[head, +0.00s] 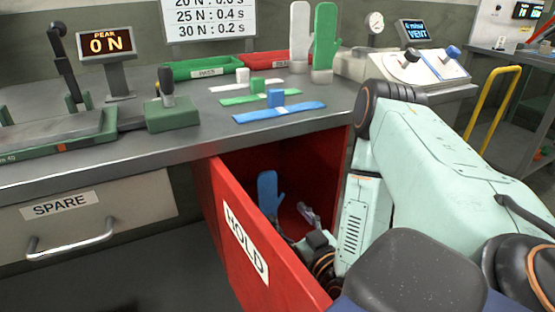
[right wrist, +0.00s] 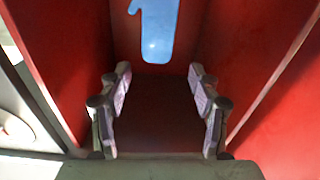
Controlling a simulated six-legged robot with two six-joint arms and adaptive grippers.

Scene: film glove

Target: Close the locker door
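The red locker door (head: 262,250), labelled HOLD, stands open, swung out from the left side of the red locker (head: 322,160) under the bench. A blue glove (head: 270,192) is upright inside the locker. It also shows ahead of the fingers in the right wrist view (right wrist: 158,30). My right gripper (head: 308,213) is at the locker opening, on the inner side of the door. In the right wrist view its fingers (right wrist: 160,88) are spread apart with nothing between them, short of the glove. My left gripper is not in view.
The bench top (head: 330,125) above carries blue, green and white strips with blocks, standing gloves (head: 324,45) and trays (head: 205,68). A SPARE drawer (head: 85,215) is left of the locker. The dark floor (head: 190,270) left of the door looks clear.

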